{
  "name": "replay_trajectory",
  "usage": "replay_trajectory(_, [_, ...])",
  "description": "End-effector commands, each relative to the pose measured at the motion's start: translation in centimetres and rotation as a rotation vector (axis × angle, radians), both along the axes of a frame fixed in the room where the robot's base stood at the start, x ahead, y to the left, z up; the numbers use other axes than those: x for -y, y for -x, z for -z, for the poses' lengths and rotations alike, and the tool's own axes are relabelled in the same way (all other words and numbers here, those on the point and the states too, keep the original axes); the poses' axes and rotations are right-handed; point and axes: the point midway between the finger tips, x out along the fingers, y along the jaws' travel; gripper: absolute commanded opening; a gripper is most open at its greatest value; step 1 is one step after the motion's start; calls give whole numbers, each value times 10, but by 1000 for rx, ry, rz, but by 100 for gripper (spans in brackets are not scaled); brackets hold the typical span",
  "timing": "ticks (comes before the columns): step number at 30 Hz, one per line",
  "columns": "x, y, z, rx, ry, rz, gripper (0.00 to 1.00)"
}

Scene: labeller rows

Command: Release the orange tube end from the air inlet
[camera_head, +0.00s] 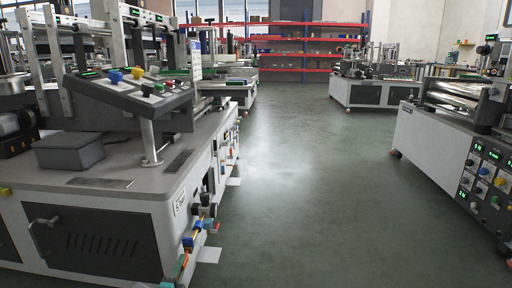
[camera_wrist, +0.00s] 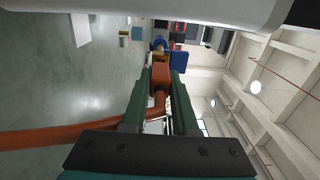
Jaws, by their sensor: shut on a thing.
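In the wrist view my gripper (camera_wrist: 158,72) has its green fingers shut on the orange tube end (camera_wrist: 160,76). The orange tube (camera_wrist: 60,137) bends down behind the fingers and runs off to the left. Just beyond the fingertips is a fitting with a brass-coloured part and a blue part (camera_wrist: 158,44), likely the air inlet. The tube end lines up with it; I cannot tell whether it is seated in it. In the head view my gripper (camera_head: 182,262) shows small at the bottom, beside the fittings on the near machine's corner.
The near machine (camera_head: 110,200) fills the left, with black knobs (camera_head: 208,211) and other fittings along its side. A white machine (camera_head: 430,145) stands at the right. The grey-green floor (camera_head: 290,200) between them is clear. Red shelving (camera_head: 290,52) stands at the back.

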Motion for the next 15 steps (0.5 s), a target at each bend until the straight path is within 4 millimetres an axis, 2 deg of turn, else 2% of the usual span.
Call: replay_trajectory(15, [-2, 19, 0, 2, -1, 0, 0])
